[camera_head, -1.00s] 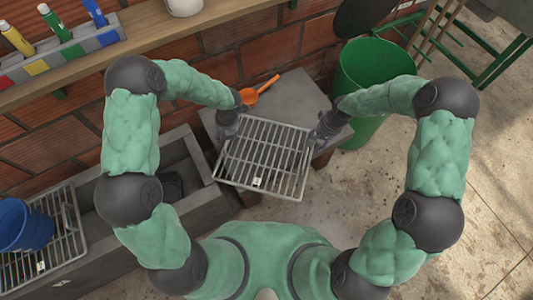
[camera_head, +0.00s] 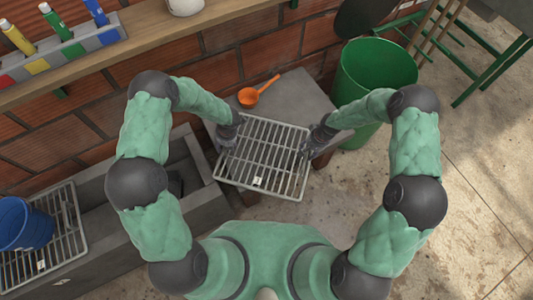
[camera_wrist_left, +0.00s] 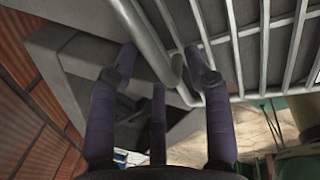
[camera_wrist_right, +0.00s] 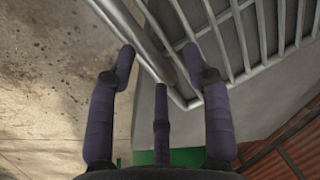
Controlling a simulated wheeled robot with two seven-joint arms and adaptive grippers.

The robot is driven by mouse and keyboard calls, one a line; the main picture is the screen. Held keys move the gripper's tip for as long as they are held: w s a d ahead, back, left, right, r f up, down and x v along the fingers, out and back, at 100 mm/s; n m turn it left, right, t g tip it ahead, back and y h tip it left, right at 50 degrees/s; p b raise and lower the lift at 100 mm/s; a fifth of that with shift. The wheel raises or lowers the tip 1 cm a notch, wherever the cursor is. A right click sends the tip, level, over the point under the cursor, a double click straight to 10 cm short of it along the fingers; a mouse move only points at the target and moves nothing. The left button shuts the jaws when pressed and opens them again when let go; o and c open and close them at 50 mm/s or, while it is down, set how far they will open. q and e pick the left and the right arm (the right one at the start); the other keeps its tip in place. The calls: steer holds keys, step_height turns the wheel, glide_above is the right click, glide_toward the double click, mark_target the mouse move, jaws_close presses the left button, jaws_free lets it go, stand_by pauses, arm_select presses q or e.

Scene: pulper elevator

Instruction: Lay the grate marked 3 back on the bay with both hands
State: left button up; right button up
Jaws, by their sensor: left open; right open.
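A grey barred grate (camera_head: 262,187) with a small white tag lies on a grey block, its near part overhanging the front; the tag's mark is too small to read. My left gripper (camera_head: 228,138) is open at the grate's left side. In the left wrist view the grate's side rail (camera_wrist_left: 150,42) runs between the open fingers (camera_wrist_left: 160,60). My right gripper (camera_head: 308,142) is open at the right side. In the right wrist view the side rail (camera_wrist_right: 140,40) passes between its fingers (camera_wrist_right: 157,55). The open bay in the grey trough (camera_head: 200,208) is left of the grate, partly hidden by my left arm.
Another grate (camera_head: 72,232) covers the trough's left part, with a blue bucket (camera_head: 22,225) on it. An orange scoop (camera_head: 250,97) lies on the grey block (camera_head: 297,92) behind the grate. A green bin (camera_head: 370,70) stands at the right. A wooden shelf (camera_head: 150,38) runs along the brick wall.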

arm_select(q)
steer(key=shift+a+f, duration=0.1)
steer(key=shift+f, duration=0.35)
arm_select(e)
steer(key=shift+a+f, duration=0.1)
steer(key=shift+f, duration=0.3)
arm_select(q)
jaws_close()
arm_select(e)
jaws_close()
arm_select(q)
steer(key=shift+w+r, duration=0.1)
arm_select(e)
steer(key=shift+a, duration=0.1)
steer(key=shift+r, duration=0.1)
